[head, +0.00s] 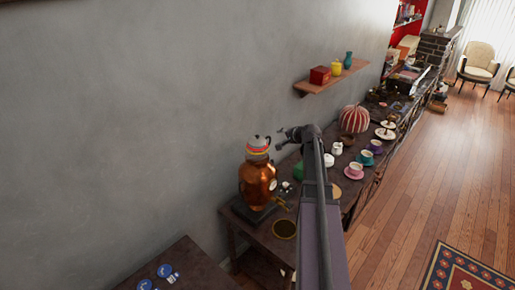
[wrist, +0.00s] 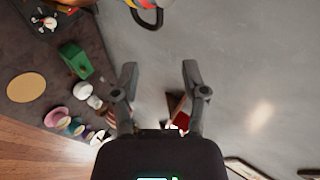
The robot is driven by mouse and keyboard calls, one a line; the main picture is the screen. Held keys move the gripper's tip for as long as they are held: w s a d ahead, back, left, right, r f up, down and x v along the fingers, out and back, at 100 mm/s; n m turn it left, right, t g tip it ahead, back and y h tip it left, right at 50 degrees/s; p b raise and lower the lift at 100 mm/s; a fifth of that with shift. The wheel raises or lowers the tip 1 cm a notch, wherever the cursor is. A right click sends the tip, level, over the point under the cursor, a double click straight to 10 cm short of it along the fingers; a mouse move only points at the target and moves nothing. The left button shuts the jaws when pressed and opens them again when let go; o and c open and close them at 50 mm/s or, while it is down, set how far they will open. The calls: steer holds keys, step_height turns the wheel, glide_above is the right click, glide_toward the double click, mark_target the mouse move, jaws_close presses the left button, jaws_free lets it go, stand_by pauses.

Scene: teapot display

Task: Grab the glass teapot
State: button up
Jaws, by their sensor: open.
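A teapot (head: 258,143) with a pale grey upper part and orange and yellow bands sits on top of a copper samovar (head: 257,183) in the head view. It looks like the glass teapot, though the glass is hard to make out. In the wrist view, a dark handle (wrist: 148,20) shows at the top edge beside a yellow-orange part; most of that thing is cut off. My gripper (head: 281,137) is just right of the teapot, at about its height. It is open and empty in the wrist view (wrist: 160,72), with the handle beyond its fingertips.
The dark table holds a green box (wrist: 75,61), a round golden mat (head: 285,229) and several cups. A striped pumpkin-like pot (head: 354,119) stands farther back. A wall shelf (head: 333,79) holds a red box and small vases. The grey wall (head: 130,110) is close behind the samovar.

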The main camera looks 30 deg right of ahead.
steer(key=shift+w, duration=0.1)
steer(key=b, duration=0.4)
glide_toward(267, 137)
steer(key=x, duration=0.4)
steer(key=shift+w+f+b, duration=0.3)
steer(key=shift+w+f, duration=0.2)
steer(key=shift+b+x, duration=1.4)
steer(key=shift+x, duration=1.2)
steer(key=shift+a, duration=0.1)
jaws_close()
